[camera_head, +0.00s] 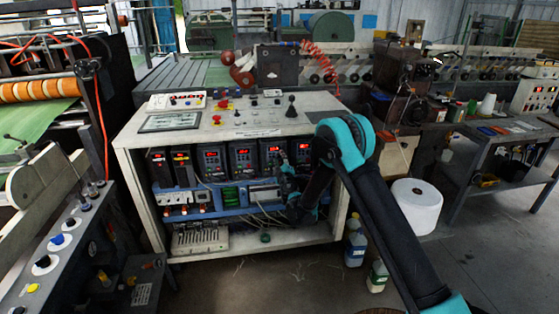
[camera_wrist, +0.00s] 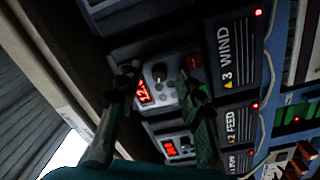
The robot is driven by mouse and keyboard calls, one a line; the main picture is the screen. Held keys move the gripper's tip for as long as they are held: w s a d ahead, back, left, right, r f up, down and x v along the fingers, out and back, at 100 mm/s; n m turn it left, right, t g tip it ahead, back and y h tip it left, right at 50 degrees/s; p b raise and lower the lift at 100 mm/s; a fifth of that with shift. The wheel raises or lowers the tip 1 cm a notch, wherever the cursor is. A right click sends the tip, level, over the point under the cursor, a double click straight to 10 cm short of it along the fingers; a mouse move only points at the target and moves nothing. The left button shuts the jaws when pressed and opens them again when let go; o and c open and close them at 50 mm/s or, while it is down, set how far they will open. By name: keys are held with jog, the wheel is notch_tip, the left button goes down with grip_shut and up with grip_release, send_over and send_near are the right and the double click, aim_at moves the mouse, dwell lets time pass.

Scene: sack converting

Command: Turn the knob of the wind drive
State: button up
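The wind drive (camera_wrist: 226,55), labelled "3 WIND", fills the upper middle of the wrist view, seen turned sideways. Its small dark round knob (camera_wrist: 159,72) sits on the grey panel beside a lit red display (camera_wrist: 143,92). My gripper (camera_wrist: 157,74) is open, with one finger on each side of the knob in this view. I cannot tell whether either fingertip touches it. In the head view my gripper (camera_head: 288,176) is in front of the right part of the drive row, and the knob cannot be made out there.
The feed drive (camera_wrist: 230,125) is directly beside the wind drive. The drives sit inside an open-fronted white cabinet (camera_head: 130,160), with cables and terminal modules below. The cabinet top overhangs them. A white roll (camera_head: 416,207) and bottles (camera_head: 355,248) stand on the floor to the right.

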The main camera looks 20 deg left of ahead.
jog(key=v, duration=0.7)
jog(key=shift+s, duration=0.2)
jog(key=shift+d, duration=0.1)
